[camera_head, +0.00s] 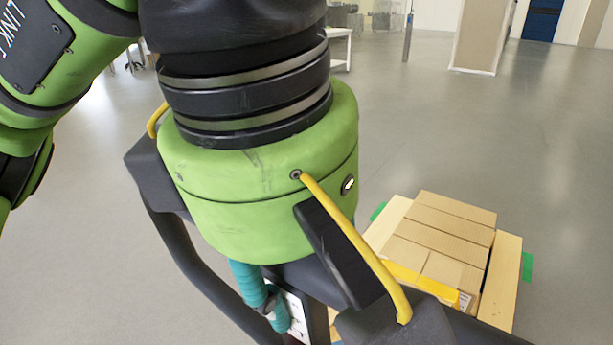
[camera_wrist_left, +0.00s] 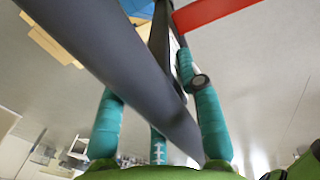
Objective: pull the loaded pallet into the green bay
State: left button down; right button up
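My left gripper (camera_wrist_left: 155,95) has teal fingers spread apart, with a gap between them. A dark grey bar of the pallet jack's handle (camera_wrist_left: 110,50) crosses in front of them in the wrist view; I cannot see a firm grip. In the head view the handle (camera_head: 185,245), with yellow levers (camera_head: 350,235), is around and below my green wrist, which hides much of it. The loaded pallet (camera_head: 503,285) carries cardboard boxes (camera_head: 440,225) at the lower right; its near end is hidden. Green floor marks (camera_head: 527,266) show beside it. My right gripper is out of view.
A red floor strip (camera_wrist_left: 215,12) shows at the top of the wrist view. A white table (camera_head: 341,47) and a pale pillar (camera_head: 484,35) stand far back. The grey floor (camera_head: 440,120) beyond the pallet is clear.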

pick_arm(q)
jog(key=c, duration=0.8)
grip_release()
jog(key=shift+s+r, duration=0.1)
jog(key=shift+r, duration=0.05)
jog(key=shift+o, duration=0.2)
